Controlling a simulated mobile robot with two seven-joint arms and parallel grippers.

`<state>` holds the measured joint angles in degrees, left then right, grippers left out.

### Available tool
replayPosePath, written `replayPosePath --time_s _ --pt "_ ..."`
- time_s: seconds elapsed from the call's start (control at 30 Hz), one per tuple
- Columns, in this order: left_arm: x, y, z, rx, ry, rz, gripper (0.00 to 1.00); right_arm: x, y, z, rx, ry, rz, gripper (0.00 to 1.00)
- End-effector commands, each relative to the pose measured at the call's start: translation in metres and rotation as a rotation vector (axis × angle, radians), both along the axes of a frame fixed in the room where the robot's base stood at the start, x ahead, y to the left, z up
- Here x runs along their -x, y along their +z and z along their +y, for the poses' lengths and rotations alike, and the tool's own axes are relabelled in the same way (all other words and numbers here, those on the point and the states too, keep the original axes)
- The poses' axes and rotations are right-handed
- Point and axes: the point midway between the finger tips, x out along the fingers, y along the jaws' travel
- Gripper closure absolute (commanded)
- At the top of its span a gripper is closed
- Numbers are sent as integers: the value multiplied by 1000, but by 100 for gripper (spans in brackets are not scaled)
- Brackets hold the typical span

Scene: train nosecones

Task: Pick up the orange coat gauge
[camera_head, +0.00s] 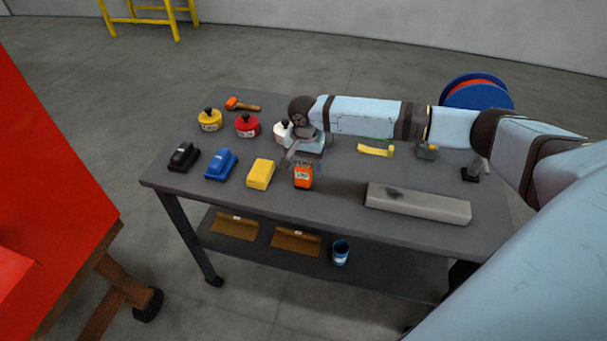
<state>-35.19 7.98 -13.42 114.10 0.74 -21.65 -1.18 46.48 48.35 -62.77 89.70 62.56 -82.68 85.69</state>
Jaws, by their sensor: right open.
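The orange coat gauge (303,176) stands on the dark grey table (330,208), near the middle of its front half. It is a small orange block with a pale display or label on its front face. My right arm reaches in from the right, and my right gripper (303,162) is open just above and behind the gauge. I cannot tell whether the fingers touch it or stand around its top. The gripper partly covers the gauge's upper end. My left gripper is out of view.
Left of the gauge lie yellow (260,173), blue (221,164) and black (184,157) blocks. Behind are yellow (210,119), red (247,125) and white (283,132) knobbed pots. A long grey bar (417,203) lies to the right. A red panel (50,150) stands at the left.

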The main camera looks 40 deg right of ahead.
Motion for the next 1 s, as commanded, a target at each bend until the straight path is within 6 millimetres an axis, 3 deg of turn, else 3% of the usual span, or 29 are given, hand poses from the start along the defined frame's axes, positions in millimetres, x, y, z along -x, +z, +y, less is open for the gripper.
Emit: replayPosePath --time_s 0.3,0.57,0.8,0.9,1.0 --pt "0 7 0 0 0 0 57 2 -42 3 -1 0 1 21" --pt "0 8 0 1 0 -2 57 2 -45 3 0 0 0 21" --pt "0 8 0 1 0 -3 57 2 -45 3 0 0 0 74" --pt "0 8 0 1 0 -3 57 2 -44 3 -1 0 -1 83" --pt "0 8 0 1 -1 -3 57 2 -44 3 -1 0 -1 83"
